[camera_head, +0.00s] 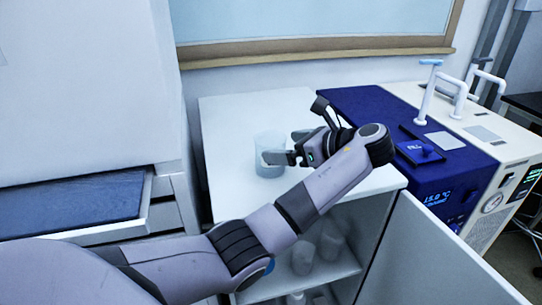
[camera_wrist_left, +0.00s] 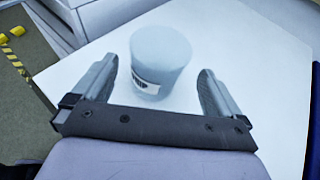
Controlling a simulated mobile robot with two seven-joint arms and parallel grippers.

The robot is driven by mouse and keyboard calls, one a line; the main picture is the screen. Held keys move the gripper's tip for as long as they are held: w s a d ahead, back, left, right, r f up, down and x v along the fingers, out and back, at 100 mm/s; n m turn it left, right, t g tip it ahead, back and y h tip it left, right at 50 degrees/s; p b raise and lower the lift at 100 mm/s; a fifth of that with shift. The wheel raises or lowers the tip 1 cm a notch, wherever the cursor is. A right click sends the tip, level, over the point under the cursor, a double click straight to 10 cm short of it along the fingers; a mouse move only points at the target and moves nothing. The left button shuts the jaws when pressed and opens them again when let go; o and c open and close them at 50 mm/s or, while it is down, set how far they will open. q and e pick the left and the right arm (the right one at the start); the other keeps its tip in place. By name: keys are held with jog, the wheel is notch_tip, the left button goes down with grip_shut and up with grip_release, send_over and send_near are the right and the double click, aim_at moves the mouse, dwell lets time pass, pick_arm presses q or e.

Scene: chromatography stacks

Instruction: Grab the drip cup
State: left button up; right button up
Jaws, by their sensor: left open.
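The drip cup (camera_head: 268,154) is a pale, translucent cup standing upright on top of the white cabinet. In the left wrist view the cup (camera_wrist_left: 160,55) has a white label with dark letters, partly readable, on its near side. My left gripper (camera_head: 280,150) is at the cup, coming from the right in the head view. In the left wrist view its two fingers (camera_wrist_left: 156,92) are open, one on each side of the cup's near part, with gaps to both. My right gripper is not in view.
The white cabinet top (camera_head: 230,115) is otherwise clear. Its door (camera_head: 430,250) stands open, with several containers (camera_head: 303,257) inside. A blue device (camera_head: 375,110) and a white one with pipes (camera_head: 480,135) stand at right. An open drawer (camera_head: 75,205) is at left.

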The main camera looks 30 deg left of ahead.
aim_at(269, 144)
pick_arm(q)
jog(key=x, duration=0.5)
jog(key=shift+a, duration=0.35)
jog(key=c, duration=0.9)
jog(key=shift+r, duration=0.15)
